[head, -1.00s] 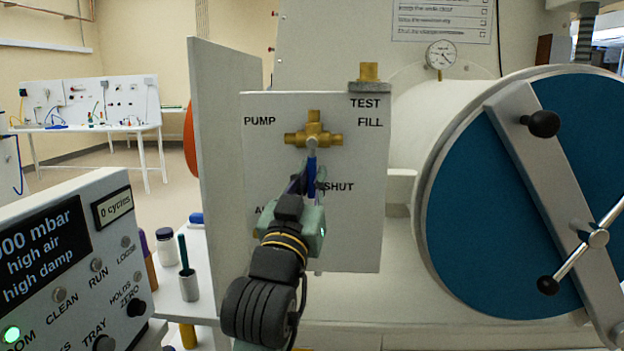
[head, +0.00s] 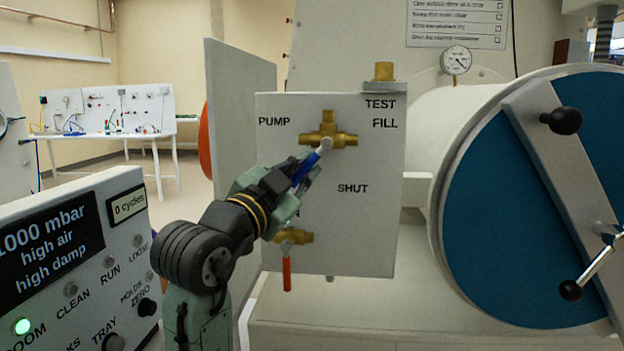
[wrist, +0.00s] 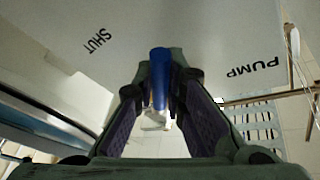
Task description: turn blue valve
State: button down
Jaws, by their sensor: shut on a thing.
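The blue valve handle (head: 306,168) hangs from a brass cross fitting (head: 328,138) on a pale panel with the labels PUMP, FILL, TEST and SHUT. The handle points down and to the left, between PUMP and SHUT. My gripper (head: 300,180) is shut on the handle, coming from the lower left. In the wrist view the blue handle (wrist: 160,75) stands between the two fingers, with the SHUT label to its left and the PUMP label to its right.
A lower brass valve with a red handle (head: 286,272) sits just below my gripper. A control box (head: 75,260) with a display stands at the left. A large blue round door (head: 490,220) with a bar and knobs is at the right.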

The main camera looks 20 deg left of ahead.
jog(key=shift+s+a+r+m+g, duration=0.1)
jog(key=shift+a+r+m+g, duration=0.15)
jog(key=shift+m, duration=0.5)
jog(key=shift+s+a+r+m+g, duration=0.1)
jog(key=shift+a+r+m+g, duration=0.2)
jog(key=shift+m, duration=0.4)
jog(key=shift+a+r+m+g, duration=0.1)
jog(key=shift+r+m+g, duration=0.2)
jog(key=shift+m, duration=0.45)
jog(key=c, duration=1.6)
grip_release()
jog(key=shift+c, duration=0.2)
